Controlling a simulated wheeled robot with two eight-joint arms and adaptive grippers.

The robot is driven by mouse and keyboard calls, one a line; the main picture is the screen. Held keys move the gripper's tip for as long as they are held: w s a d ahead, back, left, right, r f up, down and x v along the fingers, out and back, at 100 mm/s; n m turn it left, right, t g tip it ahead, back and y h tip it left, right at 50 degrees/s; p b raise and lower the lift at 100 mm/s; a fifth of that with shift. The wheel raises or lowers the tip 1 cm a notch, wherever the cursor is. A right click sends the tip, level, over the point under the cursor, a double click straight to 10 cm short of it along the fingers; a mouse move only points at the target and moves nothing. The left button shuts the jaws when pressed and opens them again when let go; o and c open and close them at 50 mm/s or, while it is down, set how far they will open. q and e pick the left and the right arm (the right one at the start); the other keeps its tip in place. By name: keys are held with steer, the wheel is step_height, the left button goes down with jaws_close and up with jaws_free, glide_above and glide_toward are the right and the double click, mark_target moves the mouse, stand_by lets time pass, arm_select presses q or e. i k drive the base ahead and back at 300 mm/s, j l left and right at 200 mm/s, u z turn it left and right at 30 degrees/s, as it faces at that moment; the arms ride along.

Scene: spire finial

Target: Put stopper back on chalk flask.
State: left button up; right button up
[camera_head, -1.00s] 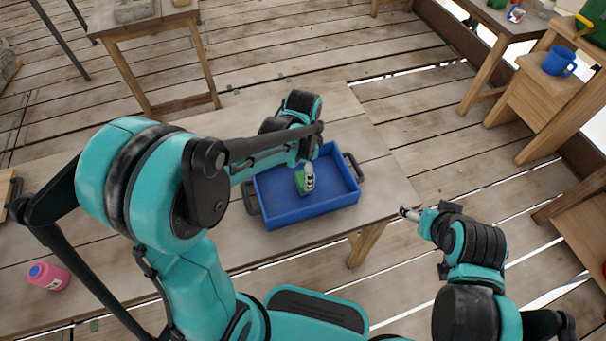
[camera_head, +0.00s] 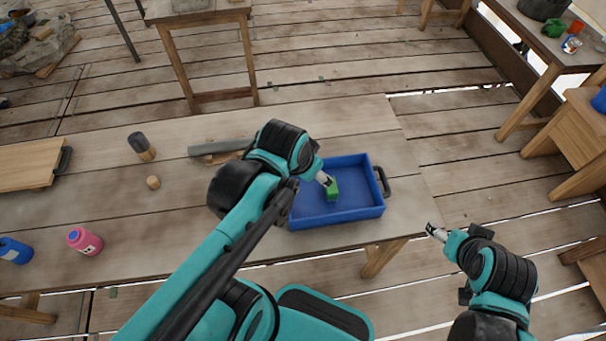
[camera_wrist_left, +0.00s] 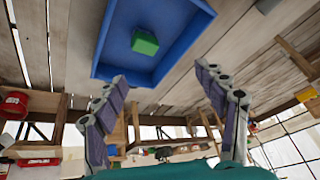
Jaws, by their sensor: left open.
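A green block (camera_head: 332,189) lies in the blue tray (camera_head: 350,215). It also shows in the left wrist view (camera_wrist_left: 145,42). My left gripper (camera_head: 325,179) is above the tray, close to the block in the head view. In the left wrist view its fingers (camera_wrist_left: 165,108) are spread with nothing between them, and the block is beyond them. A pink bottle (camera_head: 86,242) with a blue top stands at the table's left. A blue bottle (camera_head: 14,251) is left of it. I cannot tell which is the chalk flask, nor identify the stopper. My right gripper (camera_head: 433,231) is off the table's right edge.
A dark-headed tool with a wooden part (camera_head: 142,146), a small wooden piece (camera_head: 153,182) and a grey bar (camera_head: 218,147) lie left of the tray. A wooden board (camera_head: 28,165) is at the far left. The table's middle left has free room.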

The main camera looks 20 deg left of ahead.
mark_target(80, 239)
steer(key=u, duration=3)
